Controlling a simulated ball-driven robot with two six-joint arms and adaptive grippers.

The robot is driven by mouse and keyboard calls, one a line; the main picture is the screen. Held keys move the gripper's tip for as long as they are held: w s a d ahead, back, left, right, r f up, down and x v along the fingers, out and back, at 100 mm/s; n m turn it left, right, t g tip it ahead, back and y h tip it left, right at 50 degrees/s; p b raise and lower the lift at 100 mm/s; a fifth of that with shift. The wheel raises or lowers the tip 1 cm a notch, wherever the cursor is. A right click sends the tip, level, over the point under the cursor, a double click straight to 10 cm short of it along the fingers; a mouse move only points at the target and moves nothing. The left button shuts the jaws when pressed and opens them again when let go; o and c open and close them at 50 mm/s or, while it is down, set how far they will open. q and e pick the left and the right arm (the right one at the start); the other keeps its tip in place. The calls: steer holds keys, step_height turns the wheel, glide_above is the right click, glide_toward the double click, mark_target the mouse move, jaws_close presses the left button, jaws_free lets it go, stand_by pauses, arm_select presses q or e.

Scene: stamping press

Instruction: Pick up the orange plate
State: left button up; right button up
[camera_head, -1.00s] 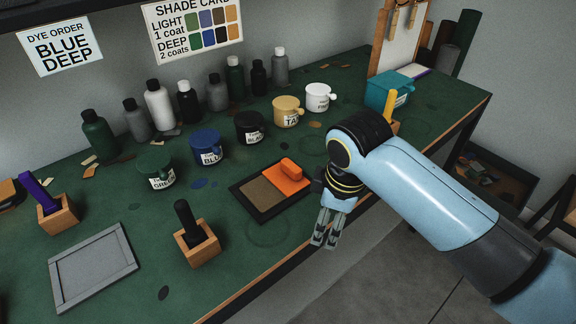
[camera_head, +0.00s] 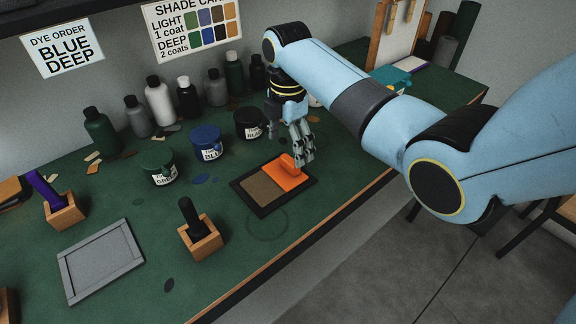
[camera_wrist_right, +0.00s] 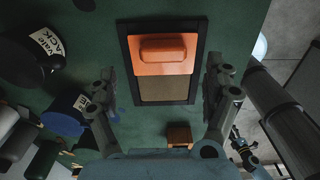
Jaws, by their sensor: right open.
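The orange plate (camera_head: 296,181) with its raised orange handle lies on the right part of a black-framed tray (camera_head: 240,189), beside a brown pad (camera_head: 262,190). My right gripper (camera_head: 304,160) is above the far side of the plate, pointing down, its fingertips close to the handle in the head view. In the right wrist view the plate (camera_wrist_right: 147,67) lies beyond the fingers and between them in the picture. The right gripper (camera_wrist_right: 163,90) is open and empty. I cannot tell its exact height. My left gripper is not in view.
Blue (camera_head: 206,142), green (camera_head: 158,166) and black (camera_head: 248,123) pots stand left of the gripper, with several bottles behind. A wooden block with a black handle (camera_head: 200,238) and a grey frame (camera_head: 100,262) are nearer. Table right of the tray is clear.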

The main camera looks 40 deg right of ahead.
mark_target(290, 159)
steer(key=f, duration=0.4)
steer(key=shift+s+d+f+p, duration=0.2)
steer(key=shift+s+p, duration=0.05)
steer(key=shift+p, duration=0.1)
steer(key=shift+f, duration=0.5)
steer(key=c, duration=1.3)
steer(key=shift+o, duration=0.2)
steer(key=shift+r, duration=0.15)
